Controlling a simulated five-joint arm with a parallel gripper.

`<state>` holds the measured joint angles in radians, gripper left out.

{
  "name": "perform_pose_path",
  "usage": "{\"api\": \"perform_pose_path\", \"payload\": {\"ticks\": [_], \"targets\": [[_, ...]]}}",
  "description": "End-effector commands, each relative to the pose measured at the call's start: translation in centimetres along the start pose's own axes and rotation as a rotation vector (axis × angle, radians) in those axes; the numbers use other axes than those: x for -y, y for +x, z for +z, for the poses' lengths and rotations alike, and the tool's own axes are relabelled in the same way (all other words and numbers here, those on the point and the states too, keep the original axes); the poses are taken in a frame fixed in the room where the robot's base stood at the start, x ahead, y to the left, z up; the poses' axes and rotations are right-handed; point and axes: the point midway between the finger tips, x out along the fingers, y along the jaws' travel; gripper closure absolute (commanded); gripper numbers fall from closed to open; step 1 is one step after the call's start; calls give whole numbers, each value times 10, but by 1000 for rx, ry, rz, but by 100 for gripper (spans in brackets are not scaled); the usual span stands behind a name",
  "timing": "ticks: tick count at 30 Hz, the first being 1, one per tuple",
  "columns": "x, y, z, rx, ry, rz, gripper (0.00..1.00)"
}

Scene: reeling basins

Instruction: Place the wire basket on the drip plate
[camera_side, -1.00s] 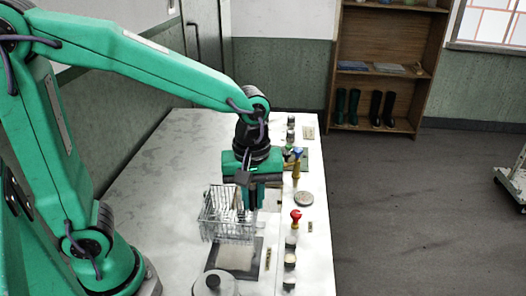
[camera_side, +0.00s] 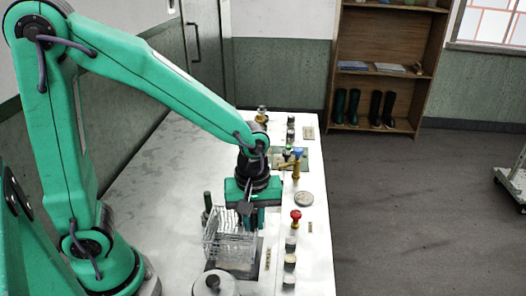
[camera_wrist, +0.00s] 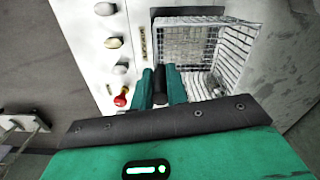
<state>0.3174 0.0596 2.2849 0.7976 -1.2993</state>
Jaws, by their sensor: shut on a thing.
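The wire basket (camera_side: 228,240) is an open box of silver mesh, low over the worktop in the side view. It also shows in the wrist view (camera_wrist: 228,55), just beyond my fingers. My gripper (camera_side: 252,218) is shut on its dark grip at the basket's near side in the wrist view (camera_wrist: 160,78). The drip plate (camera_side: 233,272) lies below the basket, a dark-edged plate with a pale middle, mostly hidden by the mesh. Its dark edge shows at the top of the wrist view (camera_wrist: 188,12). I cannot tell whether the basket touches the plate.
A lidded round pot (camera_side: 216,284) stands at the near edge of the plate. A red-knobbed valve (camera_side: 295,217) and several pale knobs line the right strip. A dark green post (camera_side: 207,203) stands behind the basket. The worktop (camera_side: 160,200) is clear to the left.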

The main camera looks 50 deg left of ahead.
Motion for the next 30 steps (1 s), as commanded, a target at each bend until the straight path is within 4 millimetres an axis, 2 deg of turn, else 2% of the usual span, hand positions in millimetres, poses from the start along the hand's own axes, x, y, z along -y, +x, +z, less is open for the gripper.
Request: {"api": "perform_pose_path", "payload": {"ticks": [12, 27, 28, 30], "targets": [[0, 34, 0, 0, 0, -2, 100], [0, 40, 0, 0, 0, -1, 100], [0, 40, 0, 0, 0, 0, 79], [0, 40, 0, 0, 0, 0, 65]]}}
